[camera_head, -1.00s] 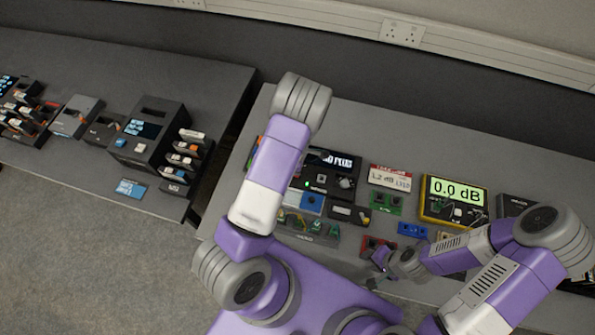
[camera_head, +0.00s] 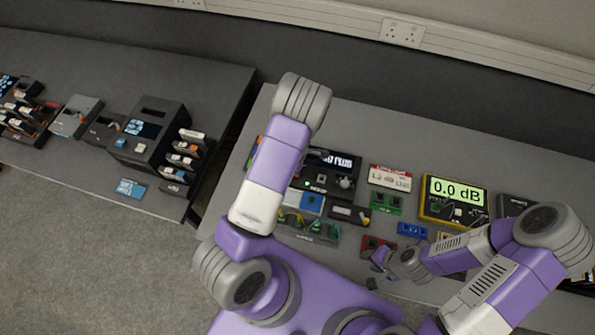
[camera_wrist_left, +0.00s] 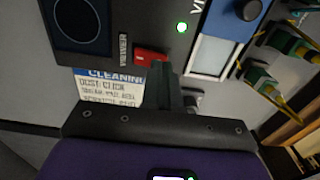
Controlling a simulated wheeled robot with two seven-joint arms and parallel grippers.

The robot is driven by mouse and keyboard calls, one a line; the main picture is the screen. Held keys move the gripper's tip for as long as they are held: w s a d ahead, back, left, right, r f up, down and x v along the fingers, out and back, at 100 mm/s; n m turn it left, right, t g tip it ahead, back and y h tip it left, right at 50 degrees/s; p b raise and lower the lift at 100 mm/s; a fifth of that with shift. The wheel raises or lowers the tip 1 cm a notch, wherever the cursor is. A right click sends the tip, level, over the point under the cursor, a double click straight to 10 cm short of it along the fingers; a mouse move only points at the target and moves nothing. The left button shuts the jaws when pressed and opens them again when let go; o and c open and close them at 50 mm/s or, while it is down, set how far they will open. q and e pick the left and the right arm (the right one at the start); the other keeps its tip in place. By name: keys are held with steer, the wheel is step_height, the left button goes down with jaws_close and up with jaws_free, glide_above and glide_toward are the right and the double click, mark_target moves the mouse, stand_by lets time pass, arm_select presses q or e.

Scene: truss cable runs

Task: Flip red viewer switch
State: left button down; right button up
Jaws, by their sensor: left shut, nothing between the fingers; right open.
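The red viewer switch (camera_wrist_left: 149,57) shows in the left wrist view, a small red rocker beside the VIEWER label (camera_wrist_left: 123,50) on a dark device. A lit green lamp (camera_wrist_left: 182,27) is above and right of it. My left gripper (camera_wrist_left: 160,68) is shut and empty. Its fingertips are at the right edge of the switch and hide part of it; I cannot tell whether they touch it. In the head view my left arm hides much of this device (camera_head: 345,165). My right gripper (camera_head: 379,258) is open and empty near the table's front, by a small red block.
A cleaning label (camera_wrist_left: 105,88) lies below the switch, and a blue-and-white block (camera_wrist_left: 215,45) is to the right. A yellow meter (camera_head: 453,200) reads 0.0 dB. Green (camera_head: 386,203) and blue (camera_head: 412,230) parts lie nearby. A second table (camera_head: 215,80) stands left across a gap.

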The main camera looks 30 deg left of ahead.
arm_select(q)
steer(key=shift+f+b, duration=0.65)
steer(key=shift+f, duration=0.1)
arm_select(e)
steer(key=shift+f, duration=0.6)
arm_select(q)
steer(key=shift+r, duration=0.1)
arm_select(e)
steer(key=shift+r, duration=0.15)
arm_select(q)
step_height(320, 180, up, 7)
steer(key=p, duration=0.6)
arm_select(e)
step_height(320, 180, up, 6)
steer(key=shift+f, duration=0.1)
